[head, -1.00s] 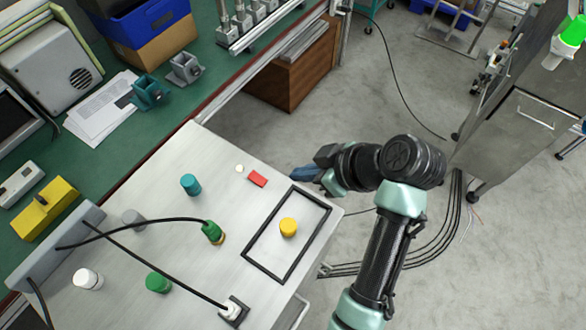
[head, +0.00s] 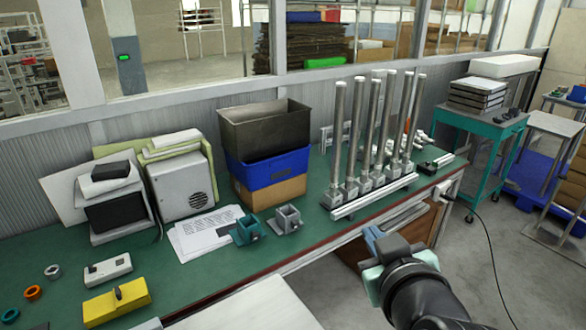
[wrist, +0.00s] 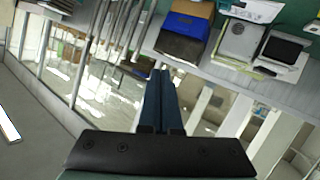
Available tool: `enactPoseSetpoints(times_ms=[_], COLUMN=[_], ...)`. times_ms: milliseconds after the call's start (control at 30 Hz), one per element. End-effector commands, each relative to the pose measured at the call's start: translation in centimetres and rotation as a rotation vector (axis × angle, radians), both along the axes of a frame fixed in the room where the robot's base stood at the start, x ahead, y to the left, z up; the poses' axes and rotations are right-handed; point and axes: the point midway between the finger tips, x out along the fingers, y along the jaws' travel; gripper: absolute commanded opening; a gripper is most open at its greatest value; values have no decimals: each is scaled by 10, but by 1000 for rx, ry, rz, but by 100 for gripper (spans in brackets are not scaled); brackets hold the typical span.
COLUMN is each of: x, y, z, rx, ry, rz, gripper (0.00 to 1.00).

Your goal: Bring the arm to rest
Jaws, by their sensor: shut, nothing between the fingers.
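My gripper (head: 374,238) shows at the lower right in the head view, raised in front of the green bench's edge, with my dark wrist behind it. In the wrist view its two blue fingers (wrist: 160,100) lie side by side, shut with nothing between them. The fingers are apart from everything around them. The rest of my arm is out of the head view.
The green bench (head: 190,275) holds metal posts (head: 372,140), stacked bins (head: 265,130), a teal block (head: 246,230), a grey block (head: 288,219) and a yellow block (head: 117,302). A teal cart (head: 480,125) stands at right.

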Motion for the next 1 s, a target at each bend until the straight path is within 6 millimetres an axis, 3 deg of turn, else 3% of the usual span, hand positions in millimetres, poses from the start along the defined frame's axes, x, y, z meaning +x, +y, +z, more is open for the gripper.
enactPoseSetpoints(times_ms=[33, 200, 300, 433, 533, 667, 1000], x=[4, -11, -39, -82, -109, -128, -129], y=[13, 52, 76, 102, 114, 121, 122], z=[41, 164, 228, 289, 317, 333, 335], rx=[6, 83, 150, 234, 282, 314, 317], ry=[-117, -500, -715, -942, -1058, -1133, -1140], rz=[-21, -55, -38, 9, 42, 68, 70], gripper=[0, 0, 0, 0, 0, 0, 0])
